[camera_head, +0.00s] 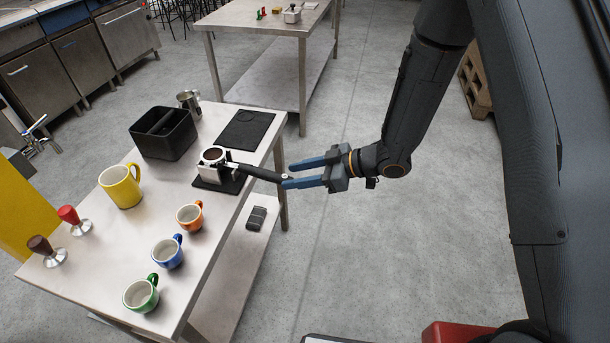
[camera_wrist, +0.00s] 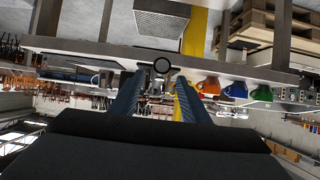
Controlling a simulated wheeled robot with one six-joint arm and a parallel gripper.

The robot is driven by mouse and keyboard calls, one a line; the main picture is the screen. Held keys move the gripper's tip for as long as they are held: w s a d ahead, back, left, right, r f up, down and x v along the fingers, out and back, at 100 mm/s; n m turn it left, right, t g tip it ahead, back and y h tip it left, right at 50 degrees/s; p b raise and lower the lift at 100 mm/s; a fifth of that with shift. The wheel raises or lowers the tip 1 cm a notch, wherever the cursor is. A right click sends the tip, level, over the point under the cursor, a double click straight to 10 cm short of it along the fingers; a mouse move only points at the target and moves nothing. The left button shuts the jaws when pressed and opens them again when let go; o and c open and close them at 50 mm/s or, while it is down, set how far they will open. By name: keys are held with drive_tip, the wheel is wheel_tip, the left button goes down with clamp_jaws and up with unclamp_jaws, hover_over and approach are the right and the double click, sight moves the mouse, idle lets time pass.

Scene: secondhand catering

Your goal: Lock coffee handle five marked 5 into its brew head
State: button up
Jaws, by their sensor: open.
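A coffee handle (camera_head: 262,173) with a black grip rests in a small metal stand (camera_head: 212,172) on the steel table. Its basket (camera_head: 214,155) holds brown coffee grounds. The grip sticks out past the table's edge towards my gripper (camera_head: 287,176). My gripper is open, with its two blue fingers pointing at the grip's end. In the wrist view the round end of the grip (camera_wrist: 162,66) shows between the tips of my fingers (camera_wrist: 157,82). A small pale mark is at the grip's end, too small to read. I cannot make out a brew head.
The table (camera_head: 190,262) also holds a black knock box (camera_head: 164,133), a black mat (camera_head: 244,129), a steel jug (camera_head: 189,102), a yellow mug (camera_head: 121,186), small coloured cups (camera_head: 168,252) and tampers (camera_head: 73,220). A yellow machine part (camera_head: 27,213) stands at left. The floor (camera_head: 335,250) around my gripper is clear.

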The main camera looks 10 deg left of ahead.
sight(278, 174)
drive_tip(key=shift+b+x, duration=0.85)
drive_tip(key=shift+x, duration=2.15)
clamp_jaws()
drive_tip(key=shift+r, duration=0.15)
drive_tip(key=shift+r+p, duration=0.55)
drive_tip(key=shift+r, duration=0.1)
drive_tip(key=shift+r+p, duration=2.15)
drive_tip(key=shift+r, duration=0.75)
